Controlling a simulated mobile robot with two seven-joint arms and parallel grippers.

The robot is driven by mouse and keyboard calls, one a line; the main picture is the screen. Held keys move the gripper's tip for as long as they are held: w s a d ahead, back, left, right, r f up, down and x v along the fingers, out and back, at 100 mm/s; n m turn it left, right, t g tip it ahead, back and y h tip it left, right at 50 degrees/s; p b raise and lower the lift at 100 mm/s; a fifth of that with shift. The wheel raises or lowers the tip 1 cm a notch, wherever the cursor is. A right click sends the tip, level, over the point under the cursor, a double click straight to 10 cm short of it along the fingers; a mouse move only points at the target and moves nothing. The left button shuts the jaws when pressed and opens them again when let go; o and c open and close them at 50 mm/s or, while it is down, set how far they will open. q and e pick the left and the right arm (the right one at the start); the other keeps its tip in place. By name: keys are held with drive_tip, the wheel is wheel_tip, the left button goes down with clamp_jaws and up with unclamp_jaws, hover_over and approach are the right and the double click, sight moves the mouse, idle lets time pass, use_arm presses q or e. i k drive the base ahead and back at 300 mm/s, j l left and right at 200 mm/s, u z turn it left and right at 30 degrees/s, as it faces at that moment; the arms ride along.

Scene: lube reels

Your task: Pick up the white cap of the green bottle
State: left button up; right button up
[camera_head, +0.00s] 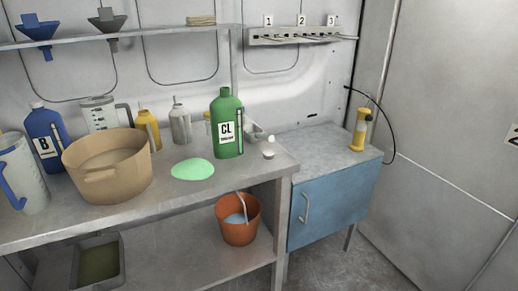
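The green bottle (228,148), with a white "CL" label, stands upright on the metal workbench. Its top looks green, with no white cap visible on it. A small whitish round piece (268,154), which looks like the white cap, lies on the bench to the right of the bottle, near the bench's right end. It is small in the picture, so its exact shape is hard to tell. Neither of my grippers is in view.
A green puddle (193,169) lies left of the bottle. A tan pot (108,175), a blue bottle (44,138) and clear jugs crowd the bench's left. A blue cabinet (333,207) adjoins on the right, bearing a yellow lamp-like object (360,131). An orange bucket (238,230) sits below.

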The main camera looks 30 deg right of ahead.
sight(268, 154)
drive_tip(key=i+l+u, duration=0.2)
drive_tip(key=l, duration=0.5)
drive_tip(key=l+u, duration=0.15)
drive_tip(key=l, duration=0.6)
